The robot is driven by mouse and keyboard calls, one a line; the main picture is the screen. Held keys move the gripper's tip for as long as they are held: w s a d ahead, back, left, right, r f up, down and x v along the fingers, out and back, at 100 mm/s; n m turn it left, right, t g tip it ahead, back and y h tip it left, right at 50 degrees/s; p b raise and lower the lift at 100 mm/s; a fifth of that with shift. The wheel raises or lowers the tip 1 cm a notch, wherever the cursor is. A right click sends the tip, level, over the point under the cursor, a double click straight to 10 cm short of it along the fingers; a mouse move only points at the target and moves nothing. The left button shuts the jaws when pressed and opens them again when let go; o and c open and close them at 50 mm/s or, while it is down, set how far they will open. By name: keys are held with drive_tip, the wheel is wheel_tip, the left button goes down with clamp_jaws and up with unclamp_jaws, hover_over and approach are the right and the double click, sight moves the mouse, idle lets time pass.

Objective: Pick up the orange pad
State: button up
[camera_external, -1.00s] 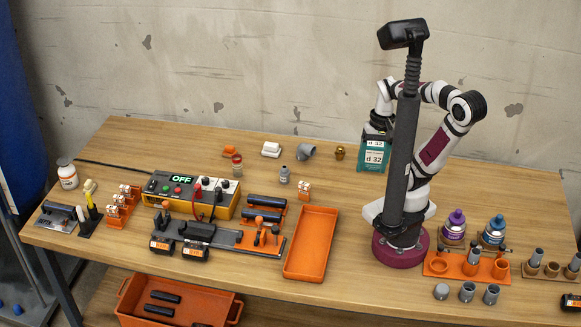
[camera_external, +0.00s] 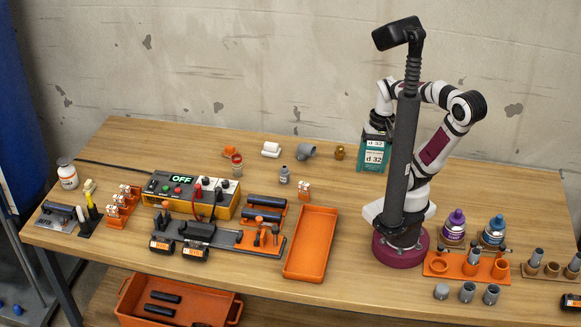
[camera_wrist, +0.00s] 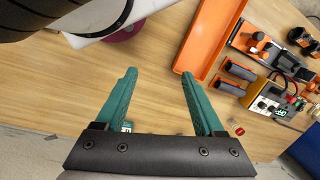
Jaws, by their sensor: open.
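My gripper (camera_wrist: 159,75) is open in the wrist view. Its two teal fingers stand wide apart, with only bare wood between their tips. In the external view it hangs from my arm at the back of the table, beside teal surfaces labelled "d 32" (camera_external: 374,158); I cannot tell which of these belong to the fingers. A small orange piece (camera_external: 229,152) lies at the back of the table, left of my gripper and well apart from it. It may be the orange pad, but it is too small to be sure.
A white piece (camera_external: 271,149), a grey elbow (camera_external: 306,152) and a brass fitting (camera_external: 340,152) lie along the back. An orange tray (camera_external: 310,246) lies at front centre, right of a control box (camera_external: 160,190). Bottles (camera_external: 454,228) stand at the right. Wood between tray and back is mostly clear.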

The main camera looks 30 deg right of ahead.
idle(0.5)
drive_tip(key=shift+c, duration=0.8)
drive_tip(key=shift+a, duration=0.15)
